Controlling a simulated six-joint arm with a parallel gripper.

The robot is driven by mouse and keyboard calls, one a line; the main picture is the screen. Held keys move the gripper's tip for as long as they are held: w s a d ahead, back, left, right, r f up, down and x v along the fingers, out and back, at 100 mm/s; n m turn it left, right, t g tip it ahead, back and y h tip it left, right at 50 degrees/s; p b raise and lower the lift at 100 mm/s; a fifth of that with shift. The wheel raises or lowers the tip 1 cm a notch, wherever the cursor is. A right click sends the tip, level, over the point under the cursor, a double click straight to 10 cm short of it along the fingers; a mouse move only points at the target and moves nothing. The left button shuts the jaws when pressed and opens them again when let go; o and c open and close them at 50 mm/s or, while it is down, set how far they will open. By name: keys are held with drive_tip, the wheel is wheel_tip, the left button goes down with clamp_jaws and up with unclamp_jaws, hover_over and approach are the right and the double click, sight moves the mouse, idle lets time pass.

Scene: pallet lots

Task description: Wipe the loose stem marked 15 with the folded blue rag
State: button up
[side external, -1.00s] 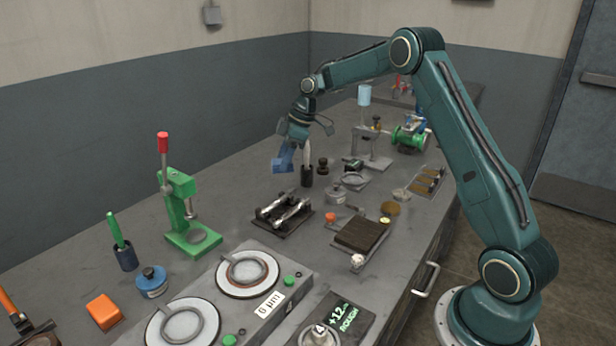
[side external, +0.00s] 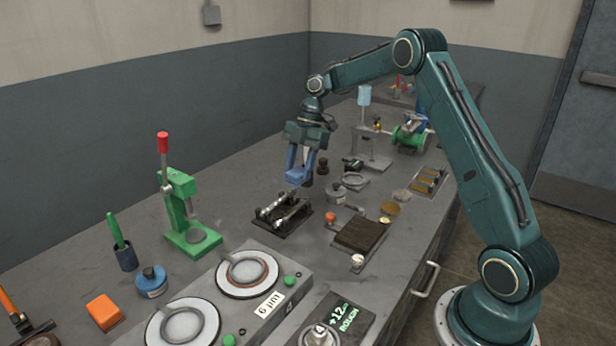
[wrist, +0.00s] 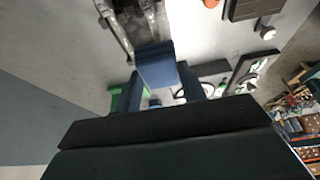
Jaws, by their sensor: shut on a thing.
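My gripper (side external: 300,165) points down over the middle of the bench and is shut on the folded blue rag (side external: 297,177). In the wrist view the blue rag (wrist: 156,66) sits between the fingertips. A dark rack (side external: 283,217) with shiny metal stems (side external: 280,207) lies just below and to the left of the rag in the side view. In the wrist view the rack's stems (wrist: 128,22) show just beyond the rag.
A green press (side external: 188,225) stands at the left. The lapping plates (side external: 248,272) are at the front.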

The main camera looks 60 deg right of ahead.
drive_tip(key=shift+s, duration=0.15)
drive_tip(key=shift+f, duration=0.1)
drive_tip(key=shift+f, duration=3.4)
drive_tip(key=shift+a+f, duration=0.55)
drive_tip(key=shift+c, duration=0.3)
drive_tip(key=shift+a, duration=3.75)
drive_tip(key=shift+d, duration=4.3)
approach(280, 221)
drive_tip(key=shift+d+r, duration=0.45)
drive_tip(key=shift+d, duration=0.35)
drive_tip(key=shift+d+r, duration=0.45)
drive_tip(key=shift+d, duration=0.35)
drive_tip(key=shift+d+r, duration=0.45)
drive_tip(key=shift+d, duration=0.4)
